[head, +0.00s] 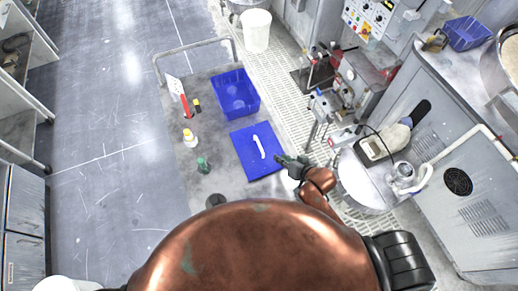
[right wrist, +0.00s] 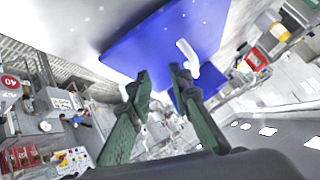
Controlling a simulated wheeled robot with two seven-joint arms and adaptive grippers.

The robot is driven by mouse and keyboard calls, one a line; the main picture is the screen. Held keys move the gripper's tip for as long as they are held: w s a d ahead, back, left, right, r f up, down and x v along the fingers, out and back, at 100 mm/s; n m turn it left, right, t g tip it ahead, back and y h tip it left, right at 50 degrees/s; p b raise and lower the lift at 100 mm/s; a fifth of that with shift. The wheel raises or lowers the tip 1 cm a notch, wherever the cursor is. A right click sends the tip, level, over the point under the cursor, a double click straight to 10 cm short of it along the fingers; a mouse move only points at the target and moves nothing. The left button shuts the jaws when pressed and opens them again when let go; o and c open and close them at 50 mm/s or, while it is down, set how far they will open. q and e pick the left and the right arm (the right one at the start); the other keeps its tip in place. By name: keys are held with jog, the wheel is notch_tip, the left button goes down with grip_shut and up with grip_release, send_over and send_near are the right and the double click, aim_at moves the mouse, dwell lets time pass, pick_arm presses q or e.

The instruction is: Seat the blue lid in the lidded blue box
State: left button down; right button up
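The blue lid (head: 246,162), a flat blue plate with a white bar handle (head: 259,146), lies on the grey cart top. The open blue box (head: 236,93) stands just beyond it, apart from the lid, with its inside showing. My right gripper (head: 284,160) is at the lid's right edge in the head view, to the right of the handle. In the right wrist view its two green fingers are spread with nothing between them. The lid (right wrist: 140,42) and its handle (right wrist: 188,55) show beyond the fingertips. My left gripper is not in view.
On the cart top (head: 215,162), several small bottles stand left of the lid, including a white one (head: 190,139) and a green one (head: 203,164). A cart rail (head: 195,47) runs behind the box. Machinery with a round platen (head: 362,187) stands at right.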

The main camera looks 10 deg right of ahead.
jog(key=y, duration=0.2)
send_near(259, 143)
jog(key=shift+w+a+f+t, duration=0.2)
jog(key=shift+a+f, duration=0.05)
jog(key=shift+f, duration=0.35)
jog(key=shift+w+a+f+t, duration=0.2)
jog(key=shift+a+f, duration=0.1)
jog(key=shift+f, duration=0.25)
jog(key=shift+w+a+m, duration=0.2)
jog(key=shift+w+m, duration=0.1)
jog(key=x, duration=0.7)
jog(key=shift+f, duration=0.25)
jog(key=shift+c, duration=0.5)
grip_shut()
